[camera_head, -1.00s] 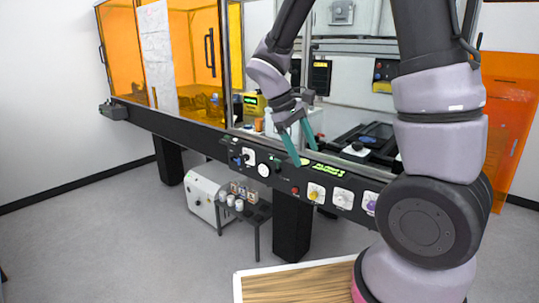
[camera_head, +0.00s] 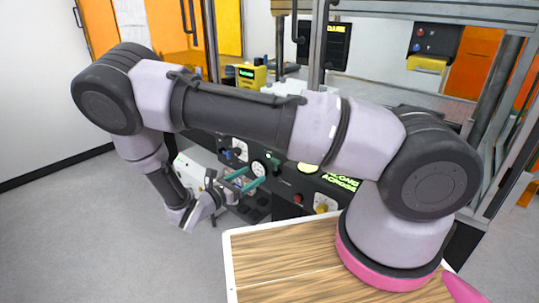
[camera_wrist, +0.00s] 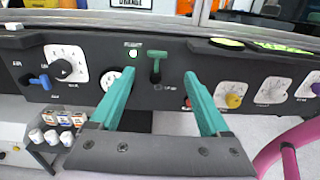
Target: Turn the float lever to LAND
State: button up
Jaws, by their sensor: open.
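The float lever (camera_wrist: 156,64) appears to be the green T-shaped handle on the black control panel in the wrist view. It sits beside a small lit lamp (camera_wrist: 133,54); the small lettering around it is hard to read. My gripper (camera_wrist: 160,73) is open, its two teal fingers pointing at the panel, one on either side of the lever in the picture. Nothing is between the fingers, and I cannot tell how far they are from the handle. In the head view my gripper (camera_head: 255,177) is in front of the panel, near the white round dial; the lever is not clear there.
On the panel, a blue switch (camera_wrist: 40,80), a black knob (camera_wrist: 62,69) and a white round dial (camera_wrist: 116,80) are left of the lever. A yellow knob (camera_wrist: 233,100) is to the right. A wooden-topped surface (camera_head: 270,265) lies below my arm.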

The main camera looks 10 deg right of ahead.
aim_at(274, 161)
jog(key=x, duration=1.1)
jog(key=shift+w+a, duration=0.2)
grip_shut()
